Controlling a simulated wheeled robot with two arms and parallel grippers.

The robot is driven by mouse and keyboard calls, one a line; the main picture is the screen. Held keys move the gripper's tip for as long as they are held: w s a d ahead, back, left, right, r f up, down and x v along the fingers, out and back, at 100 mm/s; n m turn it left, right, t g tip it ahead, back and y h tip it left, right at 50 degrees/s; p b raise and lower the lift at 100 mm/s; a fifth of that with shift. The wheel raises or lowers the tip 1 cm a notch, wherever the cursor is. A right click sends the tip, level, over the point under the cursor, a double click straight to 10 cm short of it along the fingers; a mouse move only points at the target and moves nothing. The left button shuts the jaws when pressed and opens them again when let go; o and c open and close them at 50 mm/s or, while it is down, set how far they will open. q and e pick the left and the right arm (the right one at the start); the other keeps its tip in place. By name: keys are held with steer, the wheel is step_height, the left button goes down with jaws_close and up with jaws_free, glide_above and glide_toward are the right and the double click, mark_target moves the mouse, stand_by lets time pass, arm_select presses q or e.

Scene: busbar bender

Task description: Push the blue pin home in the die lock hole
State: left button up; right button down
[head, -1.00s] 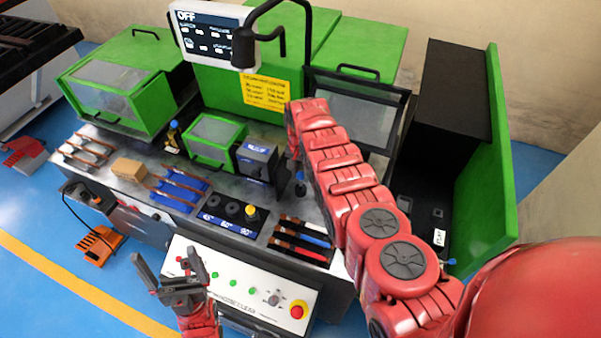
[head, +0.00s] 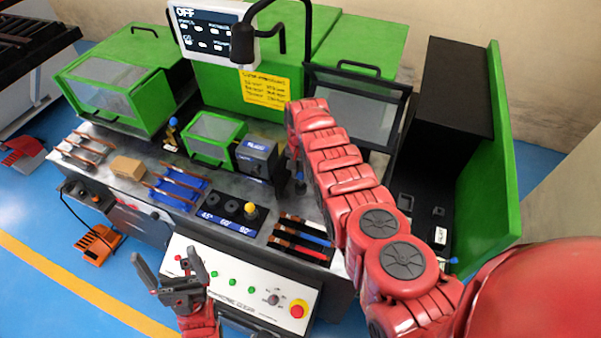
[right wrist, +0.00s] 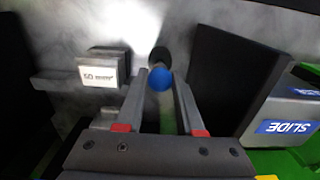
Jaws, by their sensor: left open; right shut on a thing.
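The blue pin (right wrist: 160,78) shows its round blue head between the fingertips of my right gripper (right wrist: 161,88) in the right wrist view. The gripper is shut on it. A dark round shape (right wrist: 160,55) lies right behind the head; I cannot tell whether it is the pin's shaft or the lock hole, nor how deep the pin sits. In the head view my red right arm reaches down to the bench, and I cannot make out the pin there. My left gripper (head: 180,279) is open and empty in front of the control panel.
In the right wrist view a dark block with a white label (right wrist: 103,72) stands left of the pin, and a dark plate (right wrist: 228,80) and a block marked SLIDE (right wrist: 288,122) stand right. The control panel (head: 240,285) and coloured busbars (head: 302,238) are at the bench front.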

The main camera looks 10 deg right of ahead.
mark_target(300, 173)
steer(key=shift+f+b, duration=1.25)
steer(key=shift+f, duration=0.05)
steer(key=shift+c, duration=2.3)
jaws_free()
steer(key=shift+r, duration=0.15)
step_height(300, 173, up, 2)
steer(key=shift+r+p, duration=0.2)
steer(key=shift+p, duration=0.65)
step_height(300, 173, up, 7)
steer(key=b, duration=0.3)
steer(key=shift+w, duration=0.1)
step_height(300, 173, up, 8)
steer(key=p, duration=0.2)
steer(key=shift+f+p, duration=0.15)
steer(key=shift+p, duration=0.25)
